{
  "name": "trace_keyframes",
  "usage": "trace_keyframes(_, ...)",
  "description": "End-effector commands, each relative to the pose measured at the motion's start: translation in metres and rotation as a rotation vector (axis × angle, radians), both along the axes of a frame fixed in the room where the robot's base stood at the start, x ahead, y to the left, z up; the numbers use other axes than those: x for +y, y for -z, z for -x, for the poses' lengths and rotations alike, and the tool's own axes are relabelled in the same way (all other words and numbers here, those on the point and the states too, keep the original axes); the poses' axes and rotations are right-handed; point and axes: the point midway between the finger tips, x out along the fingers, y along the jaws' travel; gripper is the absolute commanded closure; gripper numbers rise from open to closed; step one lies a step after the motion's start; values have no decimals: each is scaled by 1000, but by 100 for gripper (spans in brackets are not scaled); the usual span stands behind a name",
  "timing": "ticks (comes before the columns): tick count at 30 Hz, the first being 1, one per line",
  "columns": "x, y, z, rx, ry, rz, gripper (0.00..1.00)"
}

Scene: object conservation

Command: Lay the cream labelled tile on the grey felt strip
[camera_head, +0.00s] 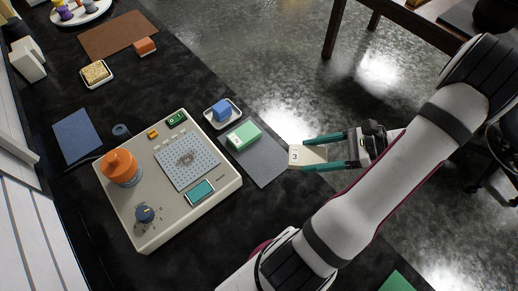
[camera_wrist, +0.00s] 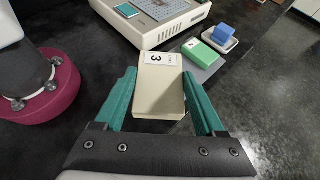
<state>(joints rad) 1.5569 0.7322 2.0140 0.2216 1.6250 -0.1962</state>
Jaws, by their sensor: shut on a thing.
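The cream tile (camera_head: 307,156) carries a white label with a 3. My gripper (camera_head: 325,154) is shut on it and holds it just right of the grey felt strip (camera_head: 261,162). In the wrist view the tile (camera_wrist: 159,95) sits between the two teal fingers of my gripper (camera_wrist: 163,97), label at its far end. The felt strip also shows in the wrist view (camera_wrist: 205,73), partly hidden behind the tile. A green labelled tile (camera_head: 243,134) lies on the upper part of the strip. The lower part of the strip is bare.
A beige device (camera_head: 215,187) with an orange knob stands left of the strip. A white dish (camera_head: 211,123) with a blue block (camera_head: 222,109) is above the strip. The black counter's edge runs near the strip's right side.

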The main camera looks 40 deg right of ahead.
Motion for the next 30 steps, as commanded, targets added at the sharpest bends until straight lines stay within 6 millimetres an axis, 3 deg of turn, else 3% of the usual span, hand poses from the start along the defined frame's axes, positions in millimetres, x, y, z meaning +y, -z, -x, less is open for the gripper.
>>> trace_keyframes(6, 28, 40, -62, 3, -6, -7, 99)
trace_keyframes(11, 39, 59, -91, 2, -4, -3, 99)
trace_keyframes(19, 41, 101, -97, 2, 0, -4, 99)
trace_keyframes(29, 40, 105, -97, 1, -1, -1, 99)
trace_keyframes(30, 40, 106, -97, 2, -1, -1, 25)
